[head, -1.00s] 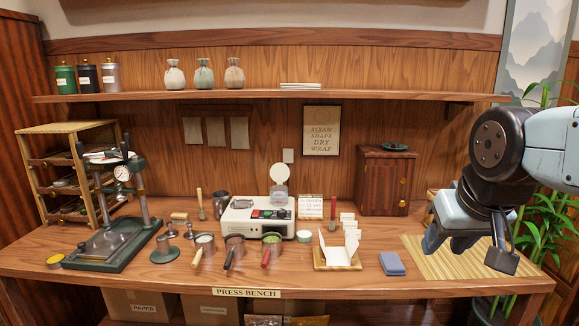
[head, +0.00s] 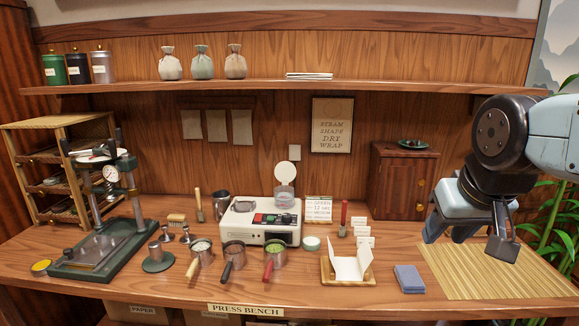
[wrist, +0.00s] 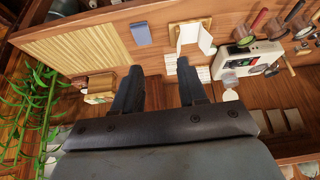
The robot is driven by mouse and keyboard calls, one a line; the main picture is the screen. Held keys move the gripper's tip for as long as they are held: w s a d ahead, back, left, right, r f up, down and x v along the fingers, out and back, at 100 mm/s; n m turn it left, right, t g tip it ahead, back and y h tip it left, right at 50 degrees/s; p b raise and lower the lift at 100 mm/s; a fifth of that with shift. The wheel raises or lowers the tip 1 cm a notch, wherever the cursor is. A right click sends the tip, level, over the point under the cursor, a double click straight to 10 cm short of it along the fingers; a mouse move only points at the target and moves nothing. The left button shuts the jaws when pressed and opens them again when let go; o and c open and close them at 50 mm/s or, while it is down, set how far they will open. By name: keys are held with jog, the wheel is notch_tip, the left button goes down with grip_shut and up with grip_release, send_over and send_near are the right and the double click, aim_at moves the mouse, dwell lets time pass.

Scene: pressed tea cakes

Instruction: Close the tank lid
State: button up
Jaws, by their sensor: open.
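A white steamer machine (head: 262,222) stands mid-bench with a small clear tank (head: 284,196) at its back right. The round white tank lid (head: 285,172) stands up, open, above the tank's back. In the wrist view the machine (wrist: 250,58) is at the upper right, with the pale lid (wrist: 230,95) below it. My gripper (head: 468,238) is open and empty, pointing down over the bench's right end, well right of the lid. Its two spread fingers also show in the wrist view (wrist: 158,72).
Handled cups (head: 233,257) stand in front of the machine. A card stand (head: 318,210), a wooden wrapping tray (head: 347,284) and a blue cloth (head: 409,279) lie between machine and gripper. A bamboo mat (head: 500,275) is under my gripper. A shelf (head: 280,86) runs above.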

jog(key=shift+w+a, duration=0.1)
jog(key=shift+a, duration=0.05)
jog(key=w+a+r+g+y, duration=0.1)
jog(key=w+a+y, duration=0.2)
jog(key=w+a, duration=0.55)
jog(key=w+a+g+y, duration=0.2)
jog(key=w+a, duration=0.1)
jog(key=w, duration=1)
jog(key=w+a+r+g+y, duration=0.1)
jog(key=w+a+y, duration=0.2)
jog(key=w+a, duration=0.55)
jog(key=m+y, duration=0.4)
jog(key=y, duration=0.5)
send_near(286, 166)
jog(key=w+a, duration=0.2)
jog(key=w, duration=0.1)
jog(key=shift+n+g+y, duration=0.5)
jog(key=shift+g, duration=0.1)
jog(key=shift+w+a+f, duration=0.1)
jog(key=shift+a+f, duration=0.2)
jog(key=shift+a, duration=1.05)
jog(key=shift+w+a+f, duration=0.1)
jog(key=shift+a+f, duration=0.2)
jog(key=shift+a, duration=1.05)
jog(key=shift+a+f, duration=0.3)
jog(key=shift+a, duration=1.05)
